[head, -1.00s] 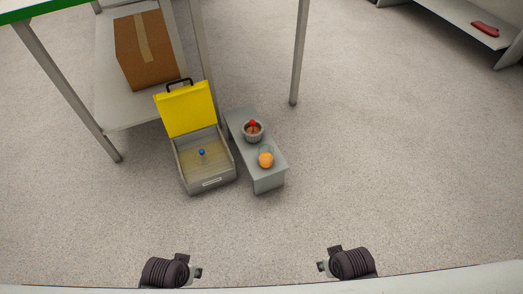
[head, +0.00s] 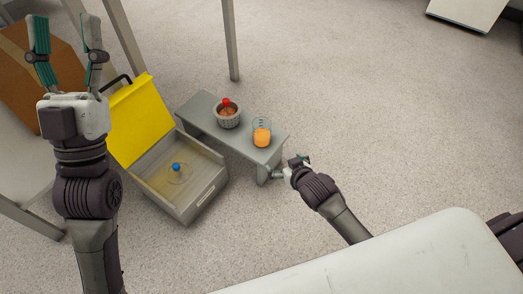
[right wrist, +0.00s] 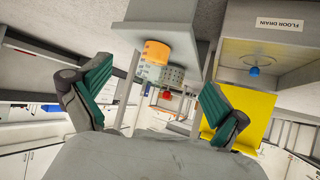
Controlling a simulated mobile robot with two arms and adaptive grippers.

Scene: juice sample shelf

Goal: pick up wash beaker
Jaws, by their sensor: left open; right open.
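A clear glass beaker with orange contents (head: 262,135) stands upright near the right end of a small grey bench. I take it as the wash beaker. In the right wrist view the beaker (right wrist: 157,52) shows upside down, between and beyond the green finger pads. My right gripper (head: 288,168) is by the bench's near right end, open and empty, apart from the beaker. In the right wrist view it (right wrist: 157,78) spans wide. My left gripper (head: 65,22) is open and empty, pointing up at the left of the head view.
Table legs stand behind.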

